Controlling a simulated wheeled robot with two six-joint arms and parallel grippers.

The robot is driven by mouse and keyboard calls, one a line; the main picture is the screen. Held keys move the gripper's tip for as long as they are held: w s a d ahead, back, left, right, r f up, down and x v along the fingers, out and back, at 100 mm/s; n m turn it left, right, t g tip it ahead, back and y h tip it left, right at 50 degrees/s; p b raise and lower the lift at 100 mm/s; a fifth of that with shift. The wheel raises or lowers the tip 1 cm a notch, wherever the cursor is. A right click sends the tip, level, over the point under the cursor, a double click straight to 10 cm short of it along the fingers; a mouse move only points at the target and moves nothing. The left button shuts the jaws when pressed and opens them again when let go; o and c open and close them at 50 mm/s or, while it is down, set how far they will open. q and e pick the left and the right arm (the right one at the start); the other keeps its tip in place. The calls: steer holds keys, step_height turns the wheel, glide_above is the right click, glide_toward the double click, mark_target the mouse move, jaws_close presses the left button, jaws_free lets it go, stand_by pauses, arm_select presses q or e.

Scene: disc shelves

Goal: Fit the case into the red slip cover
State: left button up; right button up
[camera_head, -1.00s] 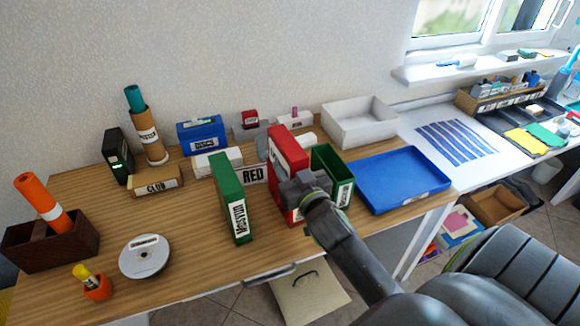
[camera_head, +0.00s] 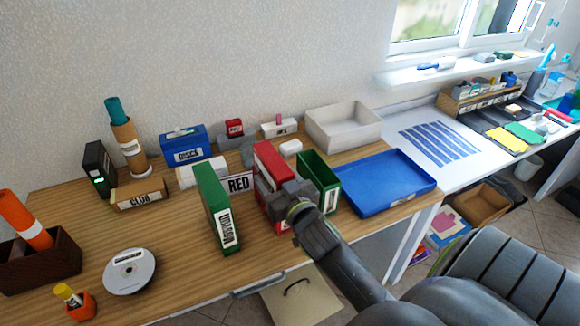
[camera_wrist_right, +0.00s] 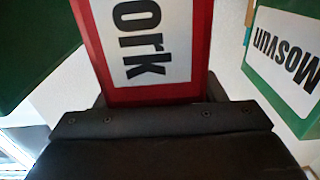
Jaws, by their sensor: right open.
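A red upright box with a white label (camera_head: 266,160) stands on the wooden table; it looks like the red slip cover. The label reads "ork" in the right wrist view (camera_wrist_right: 150,40). I cannot tell whether a case is inside it or which thing is the case. My right gripper (camera_head: 289,200) is open at the near end of the red box and hides part of it. In the wrist view its dark body lies close to the labelled face; its fingertips are hidden. My left gripper is not in view.
A green labelled box (camera_head: 211,207) stands left of the red one; an open green box (camera_head: 319,180) stands close on the right. A "RED" sign (camera_head: 240,184) is behind. A blue tray (camera_head: 385,205) lies farther right.

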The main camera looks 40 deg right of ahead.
steer(key=s+a+b, duration=0.2)
steer(key=s+a, duration=0.1)
steer(key=s, duration=1.3)
steer(key=shift+s+b, duration=0.35)
steer(key=shift+s, duration=0.05)
